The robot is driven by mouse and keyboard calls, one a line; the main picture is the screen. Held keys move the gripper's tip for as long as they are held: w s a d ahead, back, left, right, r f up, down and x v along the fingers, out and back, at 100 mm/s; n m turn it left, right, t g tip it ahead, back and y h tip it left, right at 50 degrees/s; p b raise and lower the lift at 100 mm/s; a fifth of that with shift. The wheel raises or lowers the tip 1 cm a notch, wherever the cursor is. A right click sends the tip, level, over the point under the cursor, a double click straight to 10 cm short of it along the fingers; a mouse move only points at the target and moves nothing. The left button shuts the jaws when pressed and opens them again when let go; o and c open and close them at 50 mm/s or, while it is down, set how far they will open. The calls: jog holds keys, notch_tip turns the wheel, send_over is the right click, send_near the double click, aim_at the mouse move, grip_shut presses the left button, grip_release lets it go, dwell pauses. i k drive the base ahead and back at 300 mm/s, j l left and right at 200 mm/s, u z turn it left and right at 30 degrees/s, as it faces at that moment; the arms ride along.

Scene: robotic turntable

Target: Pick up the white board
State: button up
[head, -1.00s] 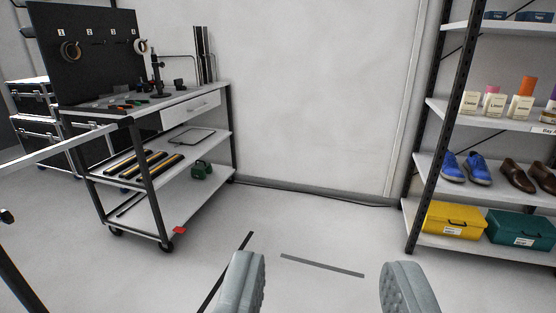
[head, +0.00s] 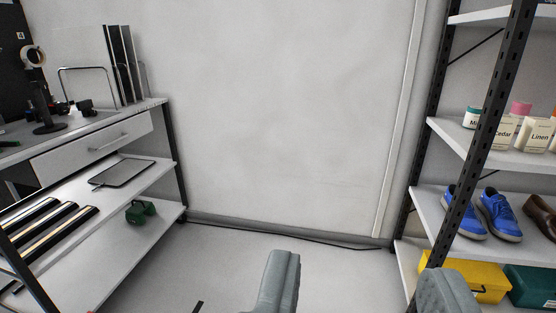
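Several thin upright panels (head: 120,65), dark and pale, stand in a wire rack at the back of the workbench cart, at the upper left. A flat, pale grey board with a dark rim (head: 124,173) lies on the cart's middle shelf. I cannot tell which of these is the white board. My gripper (head: 362,266) is open and empty at the bottom of the view, its two grey padded fingers wide apart. It is in front of the wall, to the right of the cart and apart from it.
The workbench cart (head: 95,143) fills the left side. A green object (head: 141,211) and dark bars (head: 45,225) lie on its shelves. A shelving rack (head: 487,120) with blue shoes (head: 480,212) and a yellow box (head: 470,278) stands at the right. Clear floor lies between them before the wall (head: 290,110).

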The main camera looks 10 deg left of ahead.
aim_at(85, 46)
jog(key=i+j+u, duration=0.1)
jog(key=i+u, duration=0.2)
jog(key=i, duration=0.3)
jog(key=i+u, duration=0.35)
jog(key=i, duration=0.2)
jog(key=i+l+u, duration=0.3)
jog(key=i, duration=0.3)
jog(key=j, duration=0.1)
